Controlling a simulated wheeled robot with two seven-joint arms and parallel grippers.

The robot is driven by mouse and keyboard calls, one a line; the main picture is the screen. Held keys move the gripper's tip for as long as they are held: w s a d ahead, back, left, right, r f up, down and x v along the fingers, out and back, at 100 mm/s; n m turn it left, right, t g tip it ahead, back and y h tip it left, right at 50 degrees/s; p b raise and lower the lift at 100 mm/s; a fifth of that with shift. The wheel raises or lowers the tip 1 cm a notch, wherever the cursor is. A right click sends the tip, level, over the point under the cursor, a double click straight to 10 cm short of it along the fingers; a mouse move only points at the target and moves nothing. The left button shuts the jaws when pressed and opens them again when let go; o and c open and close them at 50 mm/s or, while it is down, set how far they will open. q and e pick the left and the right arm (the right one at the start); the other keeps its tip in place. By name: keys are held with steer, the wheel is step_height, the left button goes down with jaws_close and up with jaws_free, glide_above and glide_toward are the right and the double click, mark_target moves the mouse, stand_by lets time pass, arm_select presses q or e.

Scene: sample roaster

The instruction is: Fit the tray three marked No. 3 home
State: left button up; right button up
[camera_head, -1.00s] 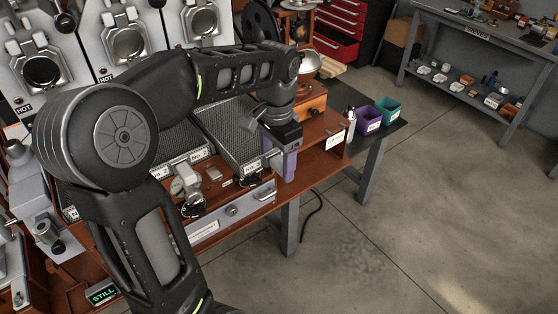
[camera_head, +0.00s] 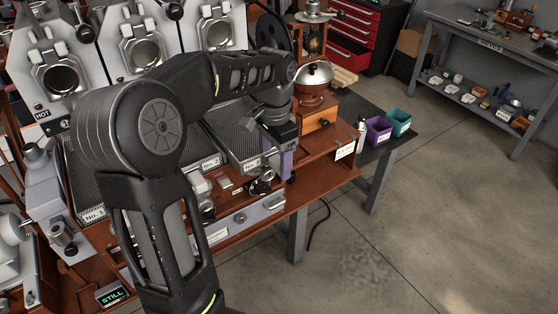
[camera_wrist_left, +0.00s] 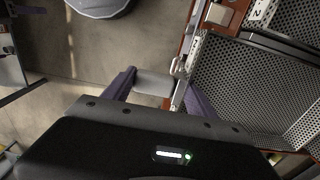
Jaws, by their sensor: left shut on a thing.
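Tray three, a perforated metal tray (camera_head: 238,128), lies in the bench's row of trays, right of tray two (camera_head: 195,143). Its front label (camera_head: 251,164) is partly hidden and seems a little forward of the other trays' line. In the left wrist view its mesh (camera_wrist_left: 245,85) fills the right side. My left gripper (camera_head: 279,162) is at the tray's front right in the head view. Its purple fingers (camera_wrist_left: 157,88) stand either side of a pale grey block, seemingly the tray's handle (camera_wrist_left: 154,83), and are shut on it. My arm hides part of the trays. My right gripper is not in view.
Tray one's label (camera_head: 94,215) shows at the left. A wooden box (camera_head: 313,115) with a metal-domed pot stands right of tray three. Purple (camera_head: 378,131) and teal (camera_head: 399,122) bins stand further right. Knobs and levers line the bench front. The floor at right is clear.

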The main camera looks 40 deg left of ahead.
arm_select(q)
steer(key=shift+w+a+p, duration=0.3)
steer(key=shift+a+p, duration=0.15)
steer(key=shift+a, duration=0.6)
steer(key=shift+w+a+p, duration=0.35)
steer(key=shift+a+p, duration=0.05)
steer(key=shift+a, duration=0.65)
steer(key=shift+w+a+p, duration=0.3)
steer(key=shift+a+p, duration=0.15)
steer(key=shift+a, duration=0.6)
steer(key=o, duration=2)
steer(key=shift+r, duration=0.2)
step_height(320, 180, up, 8)
steer(key=shift+f+b, duration=0.25)
steer(key=shift+b, duration=0.05)
